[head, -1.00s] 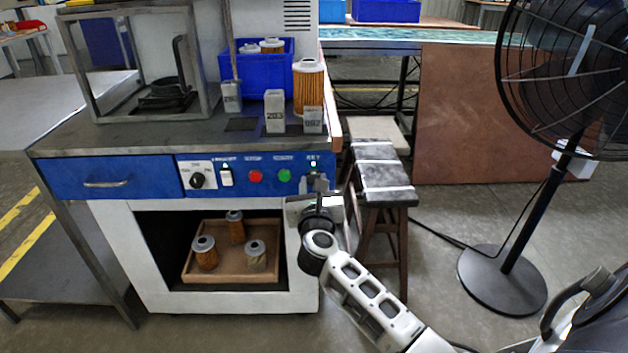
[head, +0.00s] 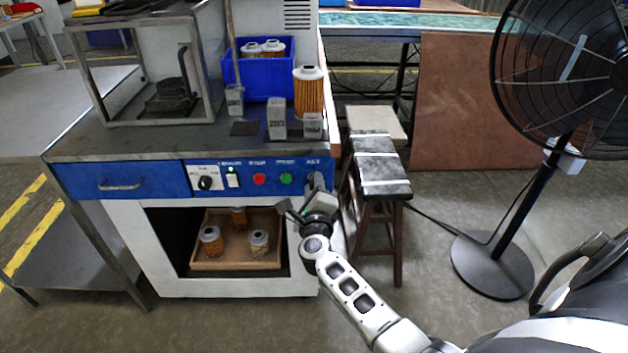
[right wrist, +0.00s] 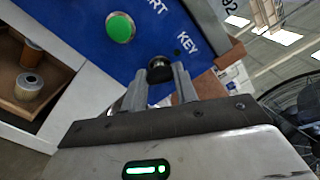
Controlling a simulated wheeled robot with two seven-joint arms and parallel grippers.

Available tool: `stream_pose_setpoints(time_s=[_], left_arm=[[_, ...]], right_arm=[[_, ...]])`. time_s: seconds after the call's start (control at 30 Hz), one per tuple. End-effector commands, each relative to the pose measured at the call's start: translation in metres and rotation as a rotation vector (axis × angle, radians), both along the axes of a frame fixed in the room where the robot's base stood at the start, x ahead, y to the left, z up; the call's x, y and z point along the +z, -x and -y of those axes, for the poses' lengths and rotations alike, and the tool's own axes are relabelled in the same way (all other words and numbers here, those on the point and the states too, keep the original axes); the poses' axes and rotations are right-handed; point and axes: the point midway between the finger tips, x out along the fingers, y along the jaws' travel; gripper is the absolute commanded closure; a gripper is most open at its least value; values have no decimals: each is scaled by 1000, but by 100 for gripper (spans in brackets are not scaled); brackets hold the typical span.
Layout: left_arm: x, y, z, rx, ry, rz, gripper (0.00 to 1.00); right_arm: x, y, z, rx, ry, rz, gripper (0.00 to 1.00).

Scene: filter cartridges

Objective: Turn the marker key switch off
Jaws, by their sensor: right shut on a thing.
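The key switch is a small round black knob (right wrist: 160,68) below the "KEY" label on the blue panel, seen in the right wrist view. My right gripper (right wrist: 159,88) is shut on this knob, one finger on each side. In the head view the right gripper (head: 317,190) reaches the right end of the blue control panel (head: 210,181) from below, and its jaws mostly cover the switch there. I cannot tell the key's on or off position. My left gripper is not in view.
Marker blocks and a filter cartridge (head: 308,92) stand above. A stool (head: 381,177) is close on the right.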

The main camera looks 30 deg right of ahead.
Motion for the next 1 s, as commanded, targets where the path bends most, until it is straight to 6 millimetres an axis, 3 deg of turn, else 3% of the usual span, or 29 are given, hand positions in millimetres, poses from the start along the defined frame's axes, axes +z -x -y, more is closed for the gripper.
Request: stream_pose_setpoints(time_s=[0.5, 1.0], left_arm=[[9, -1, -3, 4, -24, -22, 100], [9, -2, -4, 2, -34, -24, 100]], right_arm=[[0, 1, -1, 2, 343, -214, 94], [-1, 0, -1, 3, 446, -276, 94]])
